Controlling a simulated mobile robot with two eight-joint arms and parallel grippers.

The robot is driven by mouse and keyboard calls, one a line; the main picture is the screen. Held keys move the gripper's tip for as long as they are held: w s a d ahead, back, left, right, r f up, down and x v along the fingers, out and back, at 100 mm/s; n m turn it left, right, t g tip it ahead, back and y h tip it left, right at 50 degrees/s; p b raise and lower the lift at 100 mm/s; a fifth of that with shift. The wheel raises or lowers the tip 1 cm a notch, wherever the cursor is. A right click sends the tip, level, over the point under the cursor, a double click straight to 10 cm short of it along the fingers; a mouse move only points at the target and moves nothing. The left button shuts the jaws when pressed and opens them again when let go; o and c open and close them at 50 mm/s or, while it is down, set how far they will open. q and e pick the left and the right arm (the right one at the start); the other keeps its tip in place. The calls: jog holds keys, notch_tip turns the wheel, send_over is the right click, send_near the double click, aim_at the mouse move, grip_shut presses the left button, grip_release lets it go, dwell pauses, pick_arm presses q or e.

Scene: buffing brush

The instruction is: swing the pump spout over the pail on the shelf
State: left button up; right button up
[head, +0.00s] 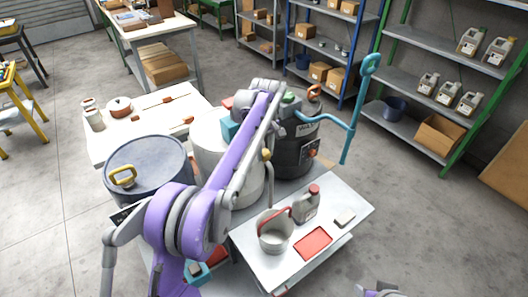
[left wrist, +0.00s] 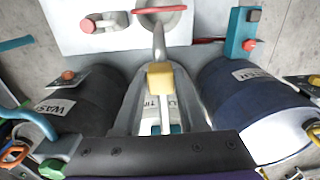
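The metal pump spout (left wrist: 158,45) has a yellow block (left wrist: 160,78) on it; the block also shows in the head view (head: 266,154). The spout runs from the pale middle drum (head: 212,135) toward the grey pail (head: 274,241) with a red handle. In the left wrist view its far end overlaps the pail (left wrist: 173,20); I cannot tell its height above it. The pail stands on the pale shelf (head: 262,267). My left gripper is above the middle drum, behind the yellow block in the left wrist view; its fingers are unclear. A piece of my right arm shows at the bottom edge.
A dark drum (head: 295,157) with a teal bent pipe (head: 347,143) stands right; a blue drum (head: 150,160) stands left. On the shelf are a red-capped jug (head: 307,206), a red tray (head: 314,243) and a small pale block (head: 345,218). Floor is clear on the right.

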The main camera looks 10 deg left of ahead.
pick_arm(q)
jog(key=o, duration=0.4)
jog(key=shift+w+d, duration=0.15)
pick_arm(e)
jog(key=shift+w, duration=0.1)
pick_arm(q)
jog(key=shift+r, duration=0.2)
notch_tip(320, 180, up, 10)
jog(key=p, duration=0.1)
jog(key=shift+r+p, duration=0.25)
jog(key=shift+p, duration=0.05)
pick_arm(e)
jog(key=shift+w+r, duration=0.3)
jog(key=shift+r, duration=0.3)
jog(key=shift+w+r, duration=0.25)
jog(key=shift+r, duration=0.3)
